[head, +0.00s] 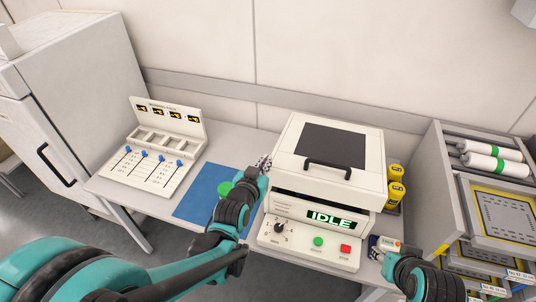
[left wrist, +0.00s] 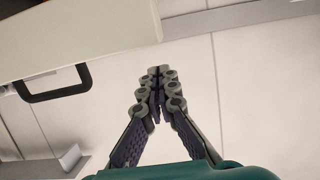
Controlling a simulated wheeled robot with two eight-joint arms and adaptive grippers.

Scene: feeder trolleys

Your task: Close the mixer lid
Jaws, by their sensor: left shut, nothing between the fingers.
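The mixer (head: 310,255) is a white box on the bench. Its lid (head: 289,148) has a dark window and a black handle (head: 328,169) at the front. A dark gap shows between the lid's front edge and the body below, so the lid looks raised. The display reads IDLE. My left gripper (head: 265,163) is shut and empty, just left of the lid; whether it touches is unclear. In the left wrist view its fingers (left wrist: 155,82) are together, with the handle (left wrist: 55,84) to the left. My right gripper (head: 382,247) is low at the mixer's right; its fingers are unclear.
A control panel with sliders (head: 160,148) and a blue mat (head: 195,195) with a green round object lie left of the mixer. Yellow jars (head: 396,185) stand close at its right. A shelf trolley (head: 444,195) with rolls and trays is at the right. A wall is behind.

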